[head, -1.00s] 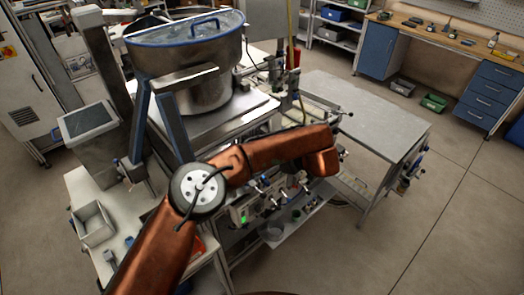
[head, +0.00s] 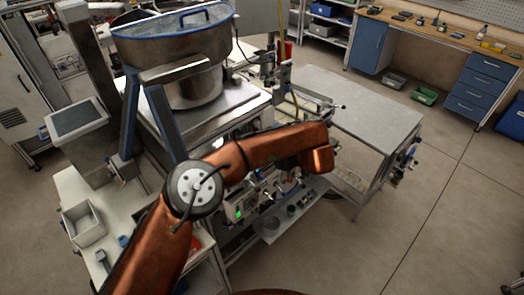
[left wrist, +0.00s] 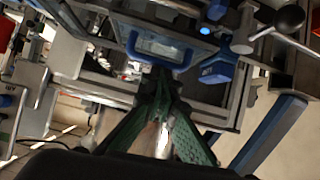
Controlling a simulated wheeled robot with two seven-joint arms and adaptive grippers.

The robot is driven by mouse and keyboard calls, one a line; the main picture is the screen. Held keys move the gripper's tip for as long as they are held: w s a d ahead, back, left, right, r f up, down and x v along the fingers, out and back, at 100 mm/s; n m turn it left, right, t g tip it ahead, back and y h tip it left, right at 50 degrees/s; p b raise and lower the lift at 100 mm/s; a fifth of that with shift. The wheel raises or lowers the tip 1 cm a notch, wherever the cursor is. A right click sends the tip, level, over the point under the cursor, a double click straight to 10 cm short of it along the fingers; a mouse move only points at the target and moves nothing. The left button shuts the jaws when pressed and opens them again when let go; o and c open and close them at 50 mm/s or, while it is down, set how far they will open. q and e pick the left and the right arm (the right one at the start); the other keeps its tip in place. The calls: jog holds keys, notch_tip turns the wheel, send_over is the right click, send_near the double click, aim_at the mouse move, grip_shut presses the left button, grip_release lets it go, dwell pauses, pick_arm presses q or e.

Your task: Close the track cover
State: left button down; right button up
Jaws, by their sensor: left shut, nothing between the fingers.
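My left arm reaches in from the lower left in the head view, and its gripper is hidden there behind the arm. In the left wrist view my left gripper (left wrist: 160,78) has its green fingers together with nothing between them. Just beyond the fingertips is a blue-framed clear panel (left wrist: 158,50), likely the track cover. I cannot tell whether the fingertips touch it or how far it is open. In the head view I cannot make out the cover behind my arm. My right gripper is not in view.
A large blue-rimmed metal bowl (head: 170,45) stands on the machine beyond my arm. A grey side table (head: 365,105) is to its right. A blue block (left wrist: 217,70) and a knobbed lever (left wrist: 245,30) are close to the gripper. Open floor lies at the right.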

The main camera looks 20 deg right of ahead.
pick_arm(q)
jog(key=f, duration=0.1)
jog(key=s+f, duration=0.1)
jog(key=f, duration=0.1)
jog(key=shift+s+d+g, duration=0.3)
notch_tip(320, 180, up, 7)
jog(key=p, duration=0.3)
jog(key=s+d+f+b, duration=0.2)
jog(key=s+d+f, duration=0.1)
jog(key=s+f, duration=0.2)
jog(key=shift+s+d+f+b, duration=0.3)
jog(key=shift+s+d, duration=0.1)
jog(key=shift+s, duration=0.45)
